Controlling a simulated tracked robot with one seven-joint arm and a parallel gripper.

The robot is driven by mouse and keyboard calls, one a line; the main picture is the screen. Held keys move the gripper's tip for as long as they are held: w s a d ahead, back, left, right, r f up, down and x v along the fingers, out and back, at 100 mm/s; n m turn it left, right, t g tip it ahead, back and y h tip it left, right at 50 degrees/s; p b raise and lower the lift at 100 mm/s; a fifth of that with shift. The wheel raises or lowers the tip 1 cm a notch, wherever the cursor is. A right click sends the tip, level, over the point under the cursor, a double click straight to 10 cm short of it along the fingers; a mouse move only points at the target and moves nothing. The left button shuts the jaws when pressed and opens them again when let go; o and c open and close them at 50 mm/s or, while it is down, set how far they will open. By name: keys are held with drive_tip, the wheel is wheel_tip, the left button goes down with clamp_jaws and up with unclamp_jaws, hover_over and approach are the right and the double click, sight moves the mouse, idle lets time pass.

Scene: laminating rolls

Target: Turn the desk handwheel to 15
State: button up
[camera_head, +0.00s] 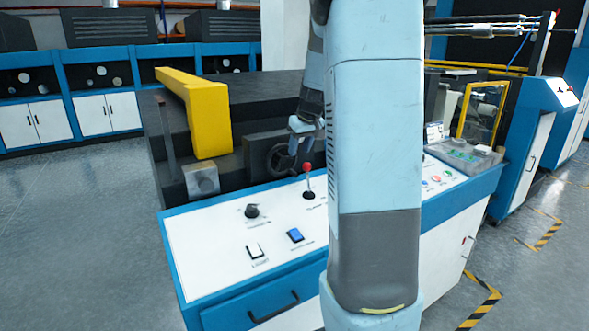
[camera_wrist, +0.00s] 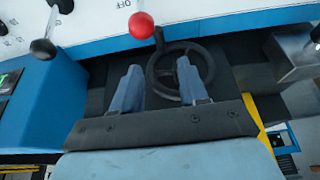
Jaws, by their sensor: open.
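The desk handwheel (camera_head: 281,159) is a dark spoked wheel on the dark block behind the white control panel. In the wrist view the handwheel (camera_wrist: 190,68) shows just past my fingertips, partly covered by them. My gripper (camera_head: 306,146) is open, with its two blue-grey fingers apart and nothing between them. In the wrist view my gripper (camera_wrist: 160,75) has one finger left of the wheel and one over its right part. I cannot tell whether they touch it. No number on the wheel can be read.
A red-knobbed lever (camera_head: 307,170) stands on the white panel (camera_head: 215,225) close to my gripper; the red knob (camera_wrist: 141,25) also shows in the wrist view. A black knob (camera_head: 252,210), a blue switch (camera_head: 295,235) and a yellow bar (camera_head: 205,115) are nearby. My arm hides the panel's middle.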

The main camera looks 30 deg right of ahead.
sight(286, 163)
drive_tip(key=x, duration=0.9)
drive_tip(key=shift+d+f, duration=0.1)
drive_tip(key=shift+f, duration=0.15)
clamp_jaws()
